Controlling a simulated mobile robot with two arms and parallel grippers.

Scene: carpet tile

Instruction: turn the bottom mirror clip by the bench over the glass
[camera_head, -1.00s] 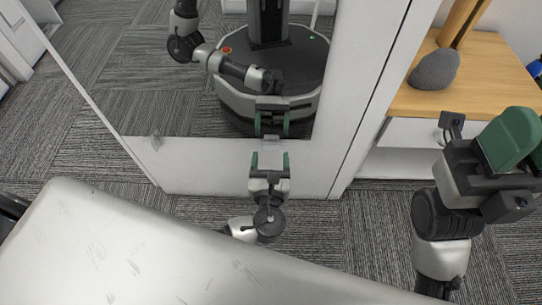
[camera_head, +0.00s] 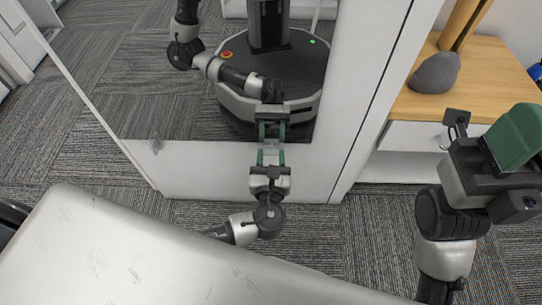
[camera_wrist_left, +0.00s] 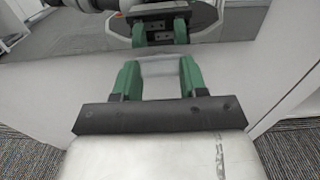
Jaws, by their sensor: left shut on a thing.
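The mirror glass (camera_head: 125,95) is set in a white panel and reflects my body. A small translucent clip (camera_head: 271,147) is at its bottom edge, between the green fingertips of my left gripper (camera_head: 271,155). The gripper is shut on it. In the left wrist view the clip (camera_wrist_left: 160,64) shows as a pale strip between the fingers, just below the glass edge. How far it is turned over the glass is hard to tell. A second clip (camera_head: 156,146) is at the bottom edge farther left. My right gripper (camera_head: 512,140) is raised at the right; its finger gap is hidden.
A white, scuffed bench-like surface (camera_head: 130,250) fills the lower left, close to my left arm. A wooden desk (camera_head: 490,80) with a dark grey rounded object (camera_head: 436,73) stands at the right. Carpet tiles (camera_head: 310,235) cover the floor.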

